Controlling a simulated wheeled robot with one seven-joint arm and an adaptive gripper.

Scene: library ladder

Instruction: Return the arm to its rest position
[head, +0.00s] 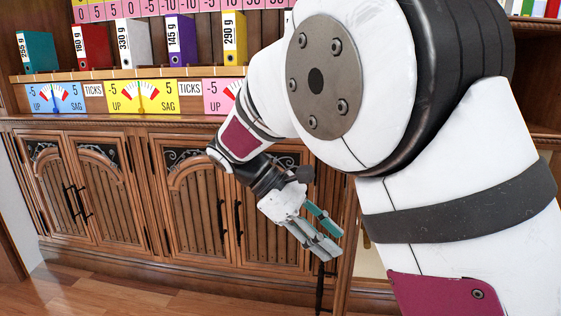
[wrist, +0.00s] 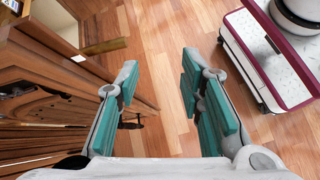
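My arm fills the right half of the head view, white with dark bands and maroon panels. It bends at a large joint, and its forearm reaches down and left. My gripper (head: 328,238) hangs in front of the lower cabinet doors (head: 203,198), its fingers pointing down and right. In the wrist view, my gripper (wrist: 162,100) has its two teal-padded fingers wide apart, with only wooden floor (wrist: 160,60) showing between them. It holds nothing. The arm hides part of the shelf behind it.
A shelf holds labelled binders, including teal (head: 40,52), red (head: 92,46), white (head: 133,42), purple (head: 181,40) and yellow (head: 234,38). Blue (head: 56,98) and yellow (head: 142,97) gauge cards sit below. Cabinet woodwork (wrist: 50,75) lies left of the fingers in the wrist view.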

